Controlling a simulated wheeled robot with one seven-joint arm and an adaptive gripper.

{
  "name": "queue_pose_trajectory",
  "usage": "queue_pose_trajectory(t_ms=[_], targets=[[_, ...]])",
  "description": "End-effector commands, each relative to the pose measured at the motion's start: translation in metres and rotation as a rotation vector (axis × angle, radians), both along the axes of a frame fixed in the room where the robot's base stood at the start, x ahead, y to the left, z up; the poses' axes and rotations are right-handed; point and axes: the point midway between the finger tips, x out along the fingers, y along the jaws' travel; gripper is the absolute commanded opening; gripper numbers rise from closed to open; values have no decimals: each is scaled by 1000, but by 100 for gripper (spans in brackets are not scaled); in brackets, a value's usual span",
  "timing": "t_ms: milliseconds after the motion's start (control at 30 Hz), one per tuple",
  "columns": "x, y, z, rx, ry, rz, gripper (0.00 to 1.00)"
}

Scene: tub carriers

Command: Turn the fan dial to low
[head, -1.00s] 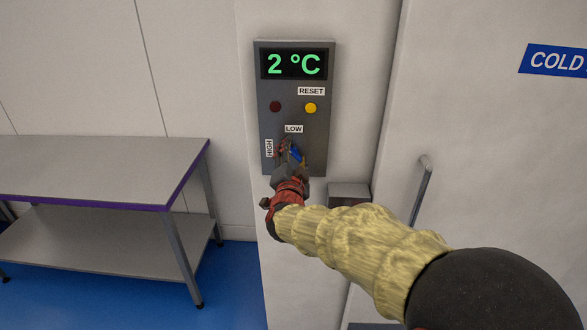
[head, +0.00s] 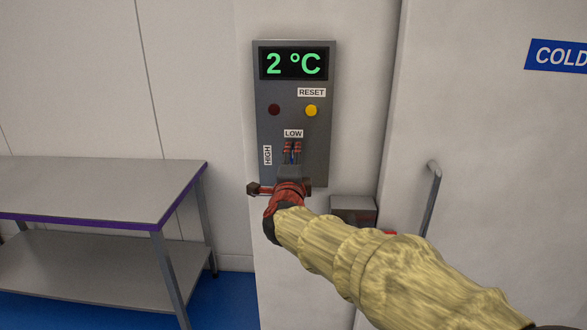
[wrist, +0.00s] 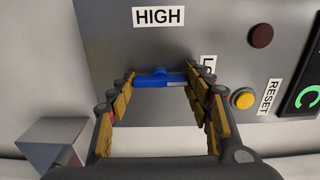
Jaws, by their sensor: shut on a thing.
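The fan dial is a blue bar handle (wrist: 160,79) on the grey control panel (head: 320,140). My gripper (wrist: 161,88) is shut on it, with one padded finger at each end of the bar in the wrist view. The bar's white mark is at the end towards the LOW label (head: 293,133). In the head view the blue bar stands about upright below LOW, mostly hidden by my gripper (head: 292,150). The HIGH label (head: 267,155) is to the left of the dial.
Above the dial are a dark red lamp (head: 274,110), a yellow button (head: 311,110) under RESET, and a display (head: 293,64) reading 2 °C. A grey box (head: 353,205) juts out at lower right, near a door handle (head: 432,195). A steel table (head: 110,185) stands left.

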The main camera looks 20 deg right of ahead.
Motion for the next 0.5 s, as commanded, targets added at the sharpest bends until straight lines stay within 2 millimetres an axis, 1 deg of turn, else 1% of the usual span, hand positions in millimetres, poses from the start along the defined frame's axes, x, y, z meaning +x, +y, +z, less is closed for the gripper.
queue_pose_trajectory(t_ms=[33, 500], targets=[[0, 0, -2, 10, -2, -1, 25], [0, 0, -1, 32, -8, 0, 25]])
